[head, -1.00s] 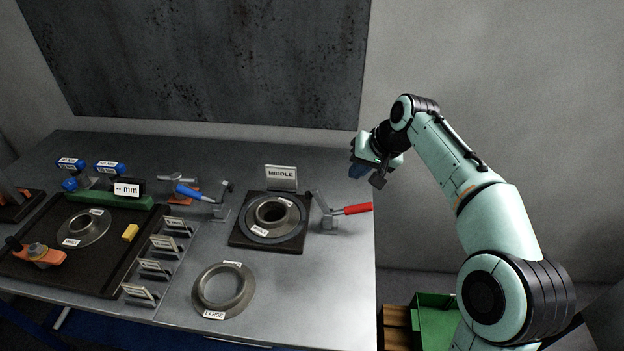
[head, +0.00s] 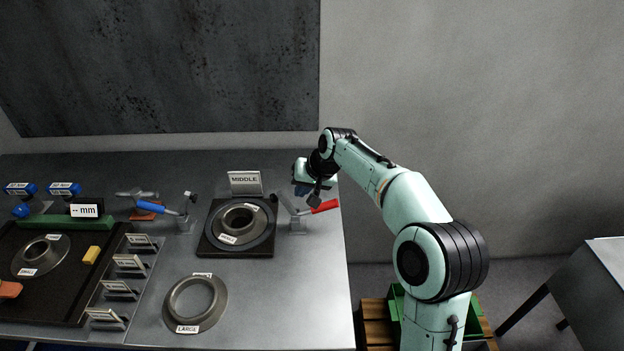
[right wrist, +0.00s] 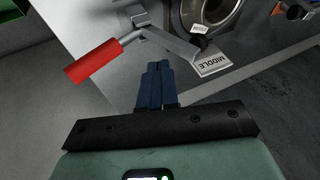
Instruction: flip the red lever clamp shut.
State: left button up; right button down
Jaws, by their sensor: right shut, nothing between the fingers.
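The red lever clamp stands at the right of the table; its red handle (head: 324,206) sticks out to the right and its grey arm (head: 288,202) slants up to the left. The handle (right wrist: 92,60) and grey arm (right wrist: 168,38) also show in the right wrist view. My right gripper (head: 304,190) is behind and just above the clamp. Its dark blue fingers (right wrist: 157,84) are together and empty, with the handle to their left in the wrist view. I cannot tell whether they touch the clamp. My left gripper is out of view.
Left of the clamp, a ringed part (head: 240,220) sits on a dark base plate (head: 215,247) before a MIDDLE sign (head: 245,183). A blue-handled clamp (head: 160,208) stands farther left. A LARGE ring (head: 219,306) lies in front. The table right of it is clear.

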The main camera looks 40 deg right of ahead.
jog(key=shift+w+a+f, duration=0.25)
jog(key=shift+w+a, duration=0.2)
jog(key=shift+a, duration=0.1)
jog(key=shift+w+a+f, duration=0.2)
jog(key=shift+w+a, duration=0.25)
jog(key=shift+a, duration=0.1)
